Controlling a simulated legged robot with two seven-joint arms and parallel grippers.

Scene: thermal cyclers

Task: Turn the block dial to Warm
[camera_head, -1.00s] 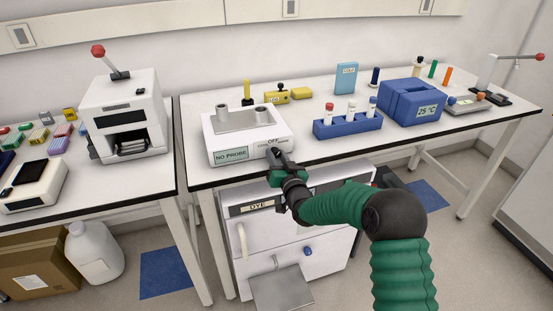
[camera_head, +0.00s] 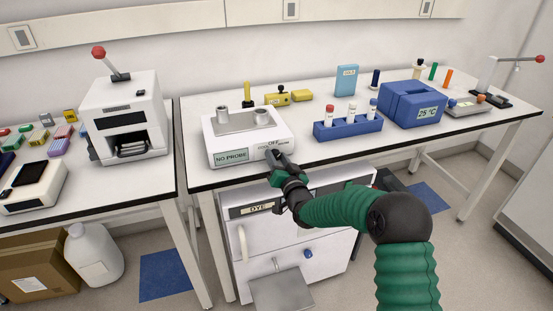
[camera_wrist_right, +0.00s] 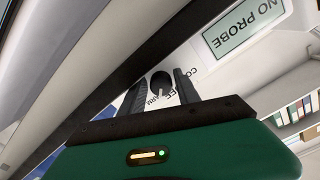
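The white block unit (camera_head: 246,131) with two wells on top stands near the front of the middle bench. Its front screen reads NO PROBE. In the right wrist view, its small dark round dial (camera_wrist_right: 160,83) sits between the two black fingers of my right gripper (camera_wrist_right: 160,88). Narrow gaps show on both sides. The dial's pale mark points down in that view, near partly hidden labels; its exact setting is hard to read. In the head view, my right gripper (camera_head: 276,156) is at the unit's front right and hides the dial. My left gripper is out of view.
A blue tube rack (camera_head: 347,128) stands right of the unit, with a blue 25 °C block (camera_head: 412,102) beyond it. Yellow pieces (camera_head: 277,99) lie behind the unit.

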